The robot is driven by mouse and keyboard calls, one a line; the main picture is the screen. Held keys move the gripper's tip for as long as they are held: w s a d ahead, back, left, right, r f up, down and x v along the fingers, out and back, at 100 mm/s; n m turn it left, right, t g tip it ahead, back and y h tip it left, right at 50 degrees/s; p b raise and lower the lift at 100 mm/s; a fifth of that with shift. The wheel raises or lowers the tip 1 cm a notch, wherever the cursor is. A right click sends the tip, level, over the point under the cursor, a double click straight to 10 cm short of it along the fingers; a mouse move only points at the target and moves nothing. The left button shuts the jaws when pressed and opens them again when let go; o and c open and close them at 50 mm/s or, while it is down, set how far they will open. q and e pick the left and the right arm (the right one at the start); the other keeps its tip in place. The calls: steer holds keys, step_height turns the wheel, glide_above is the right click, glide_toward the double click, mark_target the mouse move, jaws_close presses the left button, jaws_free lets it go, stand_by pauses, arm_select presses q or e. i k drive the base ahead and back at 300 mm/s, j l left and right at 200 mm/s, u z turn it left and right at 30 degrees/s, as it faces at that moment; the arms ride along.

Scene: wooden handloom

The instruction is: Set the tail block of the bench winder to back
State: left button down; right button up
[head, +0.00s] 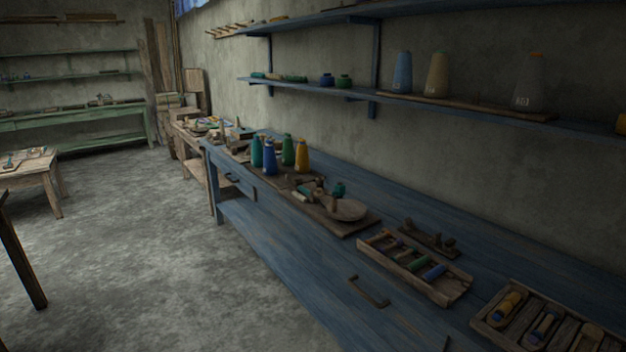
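On the blue bench (300,255) a wooden board (335,224) carries a pale round disc (347,209), small wooden parts (312,190) and a small green spool (338,189). This looks like the bench winder, but it is small and dark here. I cannot pick out its tail block or tell how it is set. Behind the bobbin tray, a low dark wooden piece (428,239) with short upright posts also stands on the bench. Neither of my grippers is in view.
Several cones (269,157) stand left of the disc. A bobbin tray (402,276) and a shuttle tray (484,322) lie on the right. A blue shelf (460,110) runs above. Concrete floor (150,240) is open left of the bench.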

mark_target(297, 181)
steer(key=i+j+z, duration=0.1)
steer(key=z, duration=0.4)
steer(key=i+j+z, duration=0.2)
steer(key=z, duration=0.3)
steer(key=i+j+z, duration=0.2)
steer(key=j, duration=0.2)
steer(key=i+j+z, duration=0.1)
steer(key=j+z, duration=0.15)
steer(key=i+j, duration=0.1)
steer(key=j, duration=0.35)
steer(key=i+j, duration=0.1)
steer(key=j, duration=0.35)
steer(key=i+j+z, duration=0.1)
steer(key=j, duration=0.3)
steer(key=i+j, duration=0.1)
steer(key=j, duration=0.35)
steer(key=i+j, duration=0.1)
steer(key=j, duration=0.35)
steer(key=z, duration=0.05)
